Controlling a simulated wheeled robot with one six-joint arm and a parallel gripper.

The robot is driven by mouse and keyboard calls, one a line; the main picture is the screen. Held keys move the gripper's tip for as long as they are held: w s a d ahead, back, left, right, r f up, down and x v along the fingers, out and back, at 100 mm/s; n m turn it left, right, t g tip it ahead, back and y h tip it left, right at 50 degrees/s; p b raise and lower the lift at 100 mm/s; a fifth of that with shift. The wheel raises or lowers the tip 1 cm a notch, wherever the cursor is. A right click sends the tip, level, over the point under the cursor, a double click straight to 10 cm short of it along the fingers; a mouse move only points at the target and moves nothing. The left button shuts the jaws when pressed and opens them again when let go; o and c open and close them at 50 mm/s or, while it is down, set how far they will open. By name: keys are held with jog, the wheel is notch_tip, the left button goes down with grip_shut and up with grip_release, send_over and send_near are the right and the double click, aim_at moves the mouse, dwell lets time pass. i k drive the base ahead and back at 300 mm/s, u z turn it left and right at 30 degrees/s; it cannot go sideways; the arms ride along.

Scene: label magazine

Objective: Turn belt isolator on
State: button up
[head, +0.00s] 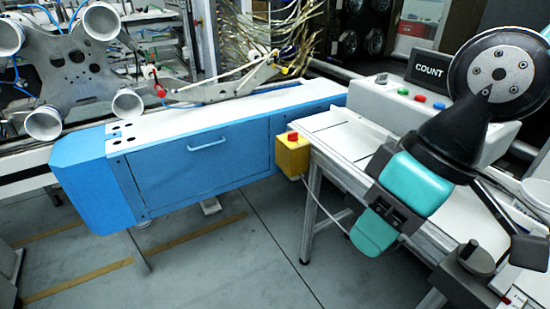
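My arm, in black, grey and teal, reaches in from the right. My gripper (518,228) seems to be the dark thin parts just above and right of the knob, apart from it in the picture. Its fingers are not clear enough to show whether they are open or shut.
A grey control box with a COUNT display (430,69) and coloured buttons stands behind my arm. A yellow box with a red button (292,154) hangs at the bench's left end. A blue cabinet (200,160) stands left. The floor (240,265) between is clear.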

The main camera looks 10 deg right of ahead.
aim_at(292, 136)
jog(key=u, duration=0.8)
jog(key=i, duration=1.35)
jog(key=z, duration=0.7)
